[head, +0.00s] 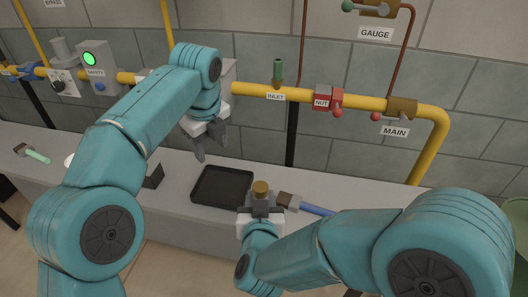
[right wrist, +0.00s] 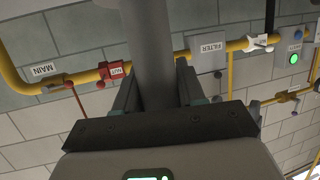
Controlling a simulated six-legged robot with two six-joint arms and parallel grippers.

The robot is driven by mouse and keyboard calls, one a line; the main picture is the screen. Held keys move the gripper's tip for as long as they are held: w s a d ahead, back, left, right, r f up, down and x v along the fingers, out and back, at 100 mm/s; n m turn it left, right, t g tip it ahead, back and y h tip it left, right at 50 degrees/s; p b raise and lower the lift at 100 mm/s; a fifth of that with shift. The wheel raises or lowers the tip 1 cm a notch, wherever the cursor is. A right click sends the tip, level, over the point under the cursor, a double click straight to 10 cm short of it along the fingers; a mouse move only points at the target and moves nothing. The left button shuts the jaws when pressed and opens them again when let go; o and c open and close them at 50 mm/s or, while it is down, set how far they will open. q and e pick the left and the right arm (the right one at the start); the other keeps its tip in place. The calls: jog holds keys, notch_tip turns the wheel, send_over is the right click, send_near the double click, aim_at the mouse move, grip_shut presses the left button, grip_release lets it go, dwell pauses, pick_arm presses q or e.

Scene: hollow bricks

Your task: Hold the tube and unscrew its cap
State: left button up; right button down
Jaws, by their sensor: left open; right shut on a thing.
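The tube shows in the right wrist view as a grey cylinder (right wrist: 152,60) between the fingers of my right gripper (right wrist: 158,92). In the head view its brown-gold cap (head: 260,187) is on top, and the tube stands about upright. Most of the tube body is hidden there by my right gripper (head: 260,207), which is shut on it near the front edge of the bench. My left gripper (head: 206,143) is open and empty, with fingers pointing down. It is up and to the left of the cap, apart from it.
A black tray (head: 222,186) lies on the grey bench (head: 180,188) left of the tube. A blue-handled tool (head: 316,210) lies just right. A dark block (head: 153,176) and a green-handled tool (head: 36,155) are farther left. A yellow pipe (head: 360,103) runs along the wall behind.

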aim_at(264, 186)
pick_arm(q)
jog(key=s+d+r+m, duration=0.1)
jog(key=s+d+m, duration=0.1)
jog(key=s+d, duration=0.1)
jog(key=s+d+r+m+g, duration=0.1)
jog(key=s+d+r+m, duration=0.1)
jog(key=s+d, duration=0.1)
jog(key=s+d+r+m, duration=0.2)
jog(key=d, duration=0.3)
jog(key=shift+s+d+r+m+g, duration=0.1)
jog(key=shift+s+d+m+g, duration=0.1)
jog(key=shift+s+m+g, duration=0.15)
jog(key=shift+s+d, duration=0.2)
jog(key=shift+f, duration=3.95)
